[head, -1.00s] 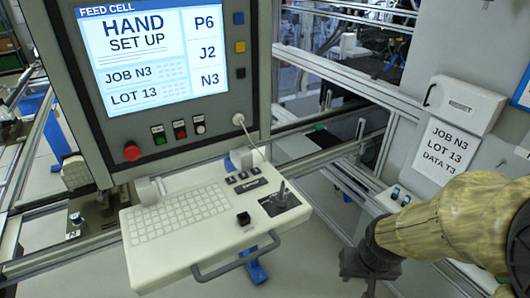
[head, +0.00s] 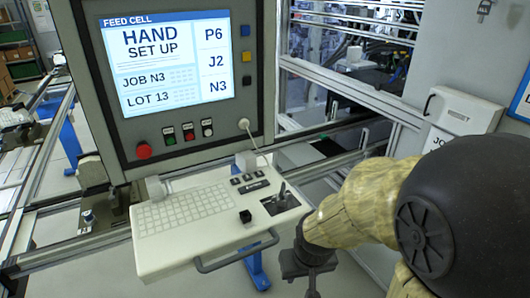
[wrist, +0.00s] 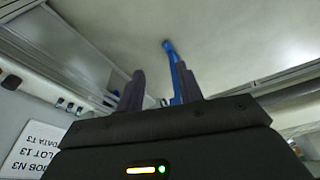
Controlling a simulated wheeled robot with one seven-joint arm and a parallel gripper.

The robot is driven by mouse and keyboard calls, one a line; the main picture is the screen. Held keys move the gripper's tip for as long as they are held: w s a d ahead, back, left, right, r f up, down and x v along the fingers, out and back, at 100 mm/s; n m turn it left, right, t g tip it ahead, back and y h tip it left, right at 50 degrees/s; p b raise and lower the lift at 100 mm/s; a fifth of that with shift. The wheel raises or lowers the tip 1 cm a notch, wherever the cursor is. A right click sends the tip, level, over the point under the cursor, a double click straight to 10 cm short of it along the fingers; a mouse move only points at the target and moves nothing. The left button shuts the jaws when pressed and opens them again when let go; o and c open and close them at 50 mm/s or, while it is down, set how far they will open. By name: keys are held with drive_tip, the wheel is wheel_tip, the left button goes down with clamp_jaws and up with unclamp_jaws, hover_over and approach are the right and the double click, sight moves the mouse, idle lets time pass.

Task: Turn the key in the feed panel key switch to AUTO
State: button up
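The feed panel (head: 165,75) stands at the left in the head view. Its screen reads HAND SET UP, JOB N3, LOT 13. A white keyboard shelf (head: 165,248) juts out below it. A dark plate (head: 280,205) with a raised lever-like part is at the shelf's right end, with a small black knob (head: 245,216) left of it. I cannot tell which fitting is the key switch; no key is clearly made out. My gripper (head: 300,292) hangs right of the shelf, partly cut off by the frame's bottom. In the wrist view its fingers (wrist: 160,70) are apart with nothing between them.
A red button (head: 143,151) and several small buttons line the panel's lower edge. A white cord runs from a round fitting (head: 244,124) towards the shelf. The shelf's front handle (head: 237,256) sticks out. Metal rails and a white wall box (head: 463,110) stand at right.

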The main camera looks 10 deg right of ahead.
idle(0.3)
drive_tip(key=m+t+h, duration=0.1)
drive_tip(key=m+h, duration=0.1)
drive_tip(key=m, duration=0.4)
approach(283, 189)
drive_tip(key=v, duration=0.7)
drive_tip(key=shift+s+a+p, duration=0.1)
drive_tip(key=shift+s+p, duration=0.15)
drive_tip(key=shift+p, duration=0.15)
drive_tip(key=p+x, duration=0.1)
drive_tip(key=x, duration=0.4)
drive_tip(key=p+x, duration=0.1)
drive_tip(key=x, duration=0.5)
drive_tip(key=p+x, duration=0.2)
drive_tip(key=x, duration=0.4)
drive_tip(key=shift+w, duration=0.4)
drive_tip(key=shift+s+f, duration=0.1)
clamp_jaws()
